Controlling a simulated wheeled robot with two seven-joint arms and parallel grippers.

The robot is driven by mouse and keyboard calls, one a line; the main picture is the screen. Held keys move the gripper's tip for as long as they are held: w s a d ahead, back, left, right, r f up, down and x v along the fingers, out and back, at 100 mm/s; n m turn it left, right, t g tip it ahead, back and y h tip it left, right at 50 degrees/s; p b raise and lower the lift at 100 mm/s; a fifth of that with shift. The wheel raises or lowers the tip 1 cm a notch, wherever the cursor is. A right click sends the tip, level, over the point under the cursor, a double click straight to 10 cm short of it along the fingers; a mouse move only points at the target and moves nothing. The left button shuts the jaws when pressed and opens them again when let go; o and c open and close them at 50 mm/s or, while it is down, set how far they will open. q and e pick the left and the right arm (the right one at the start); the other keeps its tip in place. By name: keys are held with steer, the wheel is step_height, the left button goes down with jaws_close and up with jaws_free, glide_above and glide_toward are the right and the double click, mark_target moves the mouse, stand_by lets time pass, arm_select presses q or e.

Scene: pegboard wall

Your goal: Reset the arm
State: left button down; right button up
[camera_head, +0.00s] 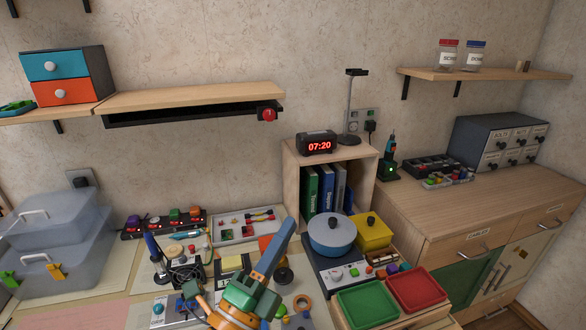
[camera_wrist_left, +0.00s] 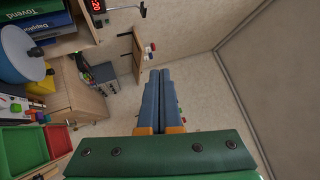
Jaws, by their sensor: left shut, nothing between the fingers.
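My left gripper (camera_head: 286,228) is in the lower middle of the head view, with its blue fingers pointing up and to the right above the cluttered table. It also shows in the left wrist view (camera_wrist_left: 160,73), where the two blue fingers lie side by side, closed and empty. The orange and green wrist hides part of the table behind it. My right gripper is not in either view.
A blue-lidded pot (camera_head: 331,238) stands right of the fingers, near the green tray (camera_head: 367,306) and red tray (camera_head: 415,287). A wooden cubby (camera_head: 292,172) with binders and a clock (camera_head: 317,142) stand behind. A wall shelf (camera_head: 190,96) hangs upper left. Clear boxes (camera_head: 60,240) stand left.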

arm_select(q)
steer(key=w+a+f+n+y, duration=0.2)
steer(key=a+f+n+y, duration=0.5)
steer(key=n+y, duration=0.15)
steer(key=s+a+f+n+g+y, duration=0.1)
steer(key=s+a+f+n+g, duration=0.1)
steer(key=f, duration=0.4)
steer(key=s+a+f+n+g+y, duration=0.1)
steer(key=s+a+f+n+g, duration=0.2)
steer(key=s+f+n+g, duration=0.2)
steer(key=s+a+f+n+g+y, duration=0.1)
steer(key=s+a+f+n+g, duration=0.2)
steer(key=f, duration=0.5)
steer(key=shift+s+a+f+n+g+y, duration=0.1)
steer(key=shift+s+n+g+y, duration=0.25)
steer(key=shift+s+n+g, duration=0.45)
steer(key=s+f+n+g, duration=0.3)
steer(key=s+f+g, duration=0.2)
steer(key=s, duration=0.7)
step_height(320, 180, down, 17)
steer(key=s, duration=0.1)
steer(key=s+a+f+g, duration=0.2)
steer(key=s+f, duration=0.7)
steer(key=s, duration=0.3)
steer(key=shift+a+f+m, duration=0.25)
steer(key=shift+f+m, duration=0.15)
steer(key=shift+m, duration=0.05)
